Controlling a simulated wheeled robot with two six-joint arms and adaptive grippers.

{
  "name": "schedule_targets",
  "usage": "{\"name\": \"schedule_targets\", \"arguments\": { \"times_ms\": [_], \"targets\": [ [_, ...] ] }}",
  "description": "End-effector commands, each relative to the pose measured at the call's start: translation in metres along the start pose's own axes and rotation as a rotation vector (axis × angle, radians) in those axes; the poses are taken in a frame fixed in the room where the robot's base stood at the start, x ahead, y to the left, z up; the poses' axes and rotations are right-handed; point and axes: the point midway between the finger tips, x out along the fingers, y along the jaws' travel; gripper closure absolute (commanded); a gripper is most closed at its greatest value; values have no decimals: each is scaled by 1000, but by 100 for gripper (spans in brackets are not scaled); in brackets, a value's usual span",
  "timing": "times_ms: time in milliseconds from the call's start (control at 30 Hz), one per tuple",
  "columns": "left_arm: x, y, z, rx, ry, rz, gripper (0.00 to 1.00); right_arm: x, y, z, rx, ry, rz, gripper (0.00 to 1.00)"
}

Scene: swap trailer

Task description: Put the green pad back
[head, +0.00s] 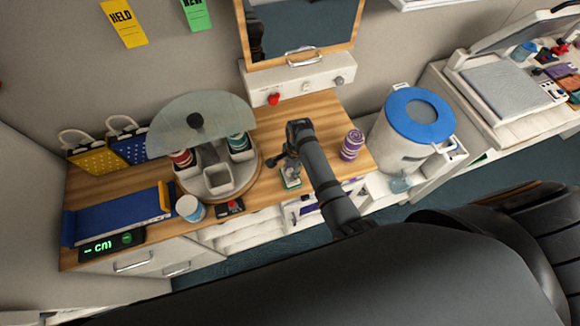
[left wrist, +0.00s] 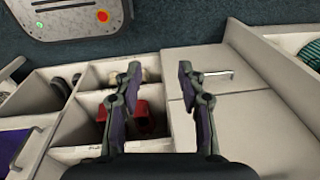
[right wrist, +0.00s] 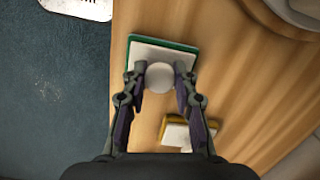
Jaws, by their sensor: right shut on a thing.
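The green pad (head: 291,182) is a small block with a green edge, a white top and a round pale knob, at the front part of the wooden counter (head: 330,118). In the right wrist view the green pad (right wrist: 165,45) lies ahead of the fingers. My right gripper (head: 292,160) is shut on its knob, with a finger on each side in the right wrist view (right wrist: 160,80). I cannot tell whether the pad touches the wood. My left gripper (left wrist: 160,72) is open and empty above a compartmented unit, and is out of the head view.
A yellow-edged pad (right wrist: 190,132) lies on the wood near my right fingers. A round carousel (head: 215,187) with a glass lid stands left of the green pad, a purple can (head: 351,145) right. A blue-lidded bin (head: 420,113) stands further right.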

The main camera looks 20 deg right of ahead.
Motion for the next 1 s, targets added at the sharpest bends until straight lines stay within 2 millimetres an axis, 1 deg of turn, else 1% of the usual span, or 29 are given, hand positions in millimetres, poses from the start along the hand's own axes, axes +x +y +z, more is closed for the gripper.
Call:
{"name": "schedule_targets", "arguments": {
  "times_ms": [33,67,133,200,300,400,467,567,667,800,1000],
  "targets": [
    [1,1,-12,-1,18,1,60,3,3,0,0,0,7,100],
    [1,2,-16,-2,25,2,60,4,3,0,0,0,8,69],
    [1,2,-18,-2,27,2,60,3,3,0,0,0,7,60],
    [1,2,-10,-2,15,2,60,3,2,0,0,0,7,50],
    [0,2,10,0,-14,2,60,3,2,0,0,0,6,49],
    [0,2,25,1,-37,3,60,2,2,0,0,0,6,49],
    [0,2,27,1,-41,3,60,2,2,0,0,0,6,49],
    [1,2,24,1,-36,3,60,-2,1,0,0,1,3,49],
    [6,2,16,0,-23,2,60,-16,0,-1,0,1,1,49],
    [12,3,4,-1,-4,2,60,-50,0,-1,0,1,-1,49],
    [19,3,5,0,-4,2,60,-95,0,0,0,0,1,49]
  ]
}}
